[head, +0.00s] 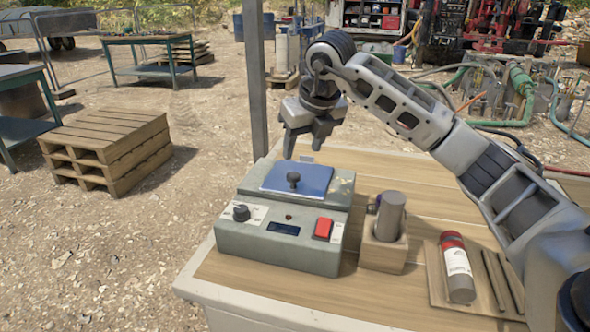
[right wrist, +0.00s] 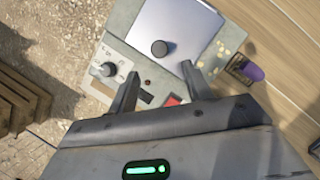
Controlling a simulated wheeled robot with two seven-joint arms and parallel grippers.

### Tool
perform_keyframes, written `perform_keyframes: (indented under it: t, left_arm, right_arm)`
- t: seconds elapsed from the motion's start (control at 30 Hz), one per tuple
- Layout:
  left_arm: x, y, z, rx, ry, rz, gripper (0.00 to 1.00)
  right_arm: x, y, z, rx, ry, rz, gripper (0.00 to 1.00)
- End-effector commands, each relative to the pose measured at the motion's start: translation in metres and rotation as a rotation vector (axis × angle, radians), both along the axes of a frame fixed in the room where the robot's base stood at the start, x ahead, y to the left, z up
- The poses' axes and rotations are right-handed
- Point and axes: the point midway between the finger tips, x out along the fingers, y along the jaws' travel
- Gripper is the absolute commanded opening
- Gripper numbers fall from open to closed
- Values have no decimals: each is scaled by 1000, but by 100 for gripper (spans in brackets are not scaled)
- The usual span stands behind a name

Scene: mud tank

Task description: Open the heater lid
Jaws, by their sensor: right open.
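The heater (head: 283,245) is a grey-green box on the wooden table, with a dial, a small display and a red switch on its front. Its blue lid (head: 297,178) lies flat on top and looks shut, with a black knob (head: 293,181) standing on it. In the right wrist view the lid (right wrist: 175,25) and knob (right wrist: 159,48) show beyond the fingers. My right gripper (head: 302,148) is open and empty above the back part of the lid, apart from the knob. In the right wrist view its fingertips (right wrist: 160,77) are spread. My left gripper is not in view.
A wooden block (head: 384,250) holding a grey cylinder (head: 390,214) stands just right of the heater. A red and white can (head: 456,267) and dark rods (head: 497,281) lie on a wooden board further right. A metal post (head: 256,80) rises behind the heater.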

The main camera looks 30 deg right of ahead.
Motion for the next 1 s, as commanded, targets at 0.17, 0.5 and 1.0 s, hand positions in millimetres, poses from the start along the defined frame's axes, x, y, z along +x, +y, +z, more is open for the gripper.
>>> perform_keyframes:
  t: [0.17, 0.5, 1.0]
  left_arm:
    - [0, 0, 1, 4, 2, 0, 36]
    - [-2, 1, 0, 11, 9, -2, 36]
    - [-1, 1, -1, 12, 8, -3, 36]
  right_arm:
    - [14, -1, -37, 1, 5, 0, 50]
    - [31, -2, -75, 1, 0, 3, 50]
    - [32, -2, -78, 1, -1, 3, 5]
